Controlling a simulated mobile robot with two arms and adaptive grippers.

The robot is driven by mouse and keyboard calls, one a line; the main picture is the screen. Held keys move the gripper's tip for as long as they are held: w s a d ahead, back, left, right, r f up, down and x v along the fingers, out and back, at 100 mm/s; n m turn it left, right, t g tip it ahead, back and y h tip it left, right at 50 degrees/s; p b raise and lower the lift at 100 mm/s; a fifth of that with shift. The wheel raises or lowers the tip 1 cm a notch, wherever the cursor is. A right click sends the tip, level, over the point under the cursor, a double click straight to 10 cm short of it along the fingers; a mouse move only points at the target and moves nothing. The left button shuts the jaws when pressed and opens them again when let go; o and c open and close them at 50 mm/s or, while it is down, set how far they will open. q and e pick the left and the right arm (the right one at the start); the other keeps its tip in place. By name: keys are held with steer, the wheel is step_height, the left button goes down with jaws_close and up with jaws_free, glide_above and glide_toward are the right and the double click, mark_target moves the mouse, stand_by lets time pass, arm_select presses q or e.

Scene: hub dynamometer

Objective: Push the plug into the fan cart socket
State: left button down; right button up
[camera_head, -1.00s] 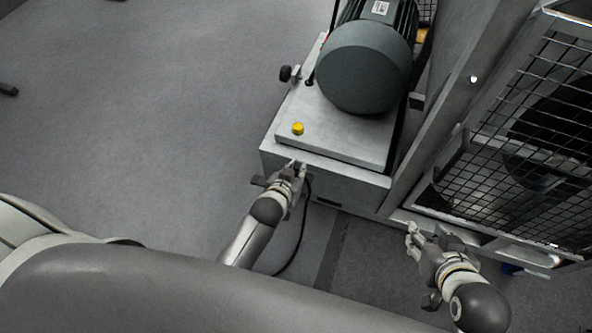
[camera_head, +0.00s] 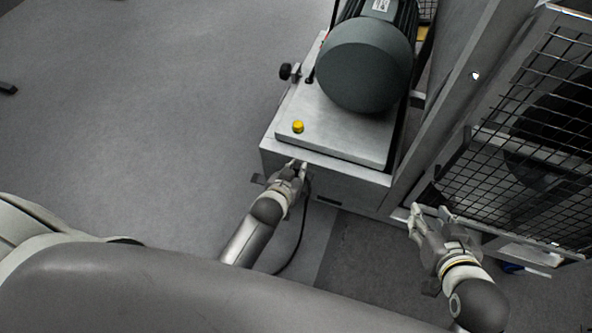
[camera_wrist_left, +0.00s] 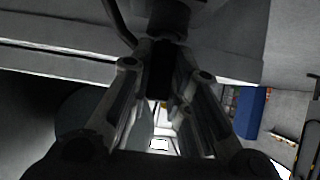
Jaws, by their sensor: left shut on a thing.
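My left gripper (camera_head: 298,169) is shut at the front face of the grey metal box (camera_head: 330,180) that carries a motor. In the left wrist view a dark plug (camera_wrist_left: 160,72) is between its fingers, pointing toward a dark round fitting (camera_wrist_left: 168,18) on a grey surface. I cannot tell how far the plug is into this fitting. A black cable (camera_head: 304,230) hangs below the gripper and curves down to the floor. My right gripper (camera_head: 428,210) looks open and empty, by the lower left corner of the wire mesh cage (camera_head: 520,170).
A large dark green motor (camera_head: 364,66) stands on the box, with a yellow knob (camera_head: 298,127) at its plate's front corner. A grey upright panel (camera_head: 445,110) stands between box and cage.

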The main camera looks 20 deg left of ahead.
arm_select(q)
steer(key=c, duration=1.3)
jaws_free()
steer(key=v, duration=1.2)
